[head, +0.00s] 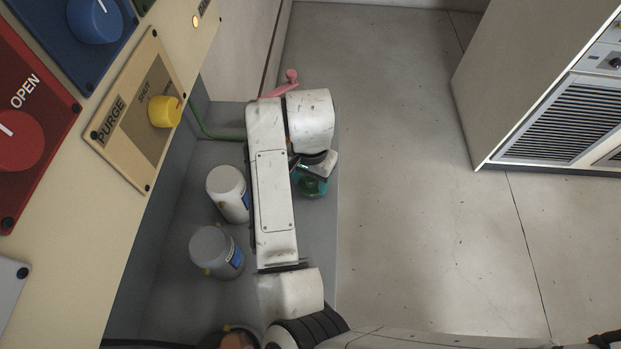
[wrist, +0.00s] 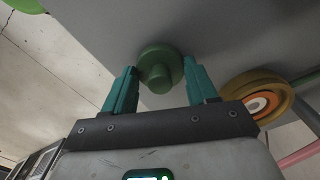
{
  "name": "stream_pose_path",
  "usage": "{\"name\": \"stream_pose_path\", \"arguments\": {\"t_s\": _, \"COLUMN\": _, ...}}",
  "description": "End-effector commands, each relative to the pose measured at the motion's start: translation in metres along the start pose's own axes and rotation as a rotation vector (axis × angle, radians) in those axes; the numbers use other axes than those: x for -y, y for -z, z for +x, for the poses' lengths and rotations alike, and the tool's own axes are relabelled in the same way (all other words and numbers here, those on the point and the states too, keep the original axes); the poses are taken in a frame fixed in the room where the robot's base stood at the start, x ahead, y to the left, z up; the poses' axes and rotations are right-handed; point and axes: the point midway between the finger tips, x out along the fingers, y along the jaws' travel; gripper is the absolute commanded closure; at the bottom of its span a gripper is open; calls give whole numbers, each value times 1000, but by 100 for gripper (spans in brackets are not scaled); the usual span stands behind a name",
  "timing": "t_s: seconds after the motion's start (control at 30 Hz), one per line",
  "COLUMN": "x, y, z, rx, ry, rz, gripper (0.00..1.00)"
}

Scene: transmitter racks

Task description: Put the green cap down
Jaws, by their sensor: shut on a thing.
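The green cap (wrist: 158,56), round with a stubby knob, shows in the wrist view between the two teal fingers of my gripper (wrist: 160,82). The gripper is shut on its knob. The cap's disc faces the grey shelf surface (wrist: 100,22); I cannot tell whether it touches it. In the head view my arm crosses over the grey shelf (head: 190,295), and my gripper (head: 313,182) shows as a teal-green patch at the shelf's right edge. The arm hides most of the gripper, and the cap is not clear there.
Two pale canisters (head: 228,194) (head: 214,251) stand on the shelf left of my arm. A yellow-orange ring (wrist: 258,96) lies right of my gripper in the wrist view. A pink rod (head: 279,86) and green hose (head: 207,131) are behind. A knob panel (head: 110,175) borders the left; open floor lies right.

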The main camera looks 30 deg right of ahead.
Motion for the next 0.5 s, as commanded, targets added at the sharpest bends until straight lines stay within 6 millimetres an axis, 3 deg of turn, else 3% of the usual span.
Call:
{"name": "stream_pose_path", "arguments": {"t_s": 0.17, "x": 0, "y": 0, "z": 3, "rx": 0, "ry": 0, "rz": 0, "gripper": 78}}
{"name": "stream_pose_path", "arguments": {"t_s": 0.2, "x": 0, "y": 0, "z": 3, "rx": 0, "ry": 0, "rz": 0, "gripper": 41}}
{"name": "stream_pose_path", "arguments": {"t_s": 0.43, "x": 0, "y": 0, "z": 3, "rx": 0, "ry": 0, "rz": 0, "gripper": 19}}
{"name": "stream_pose_path", "arguments": {"t_s": 0.5, "x": 0, "y": 0, "z": 3, "rx": 0, "ry": 0, "rz": 0, "gripper": 17}}
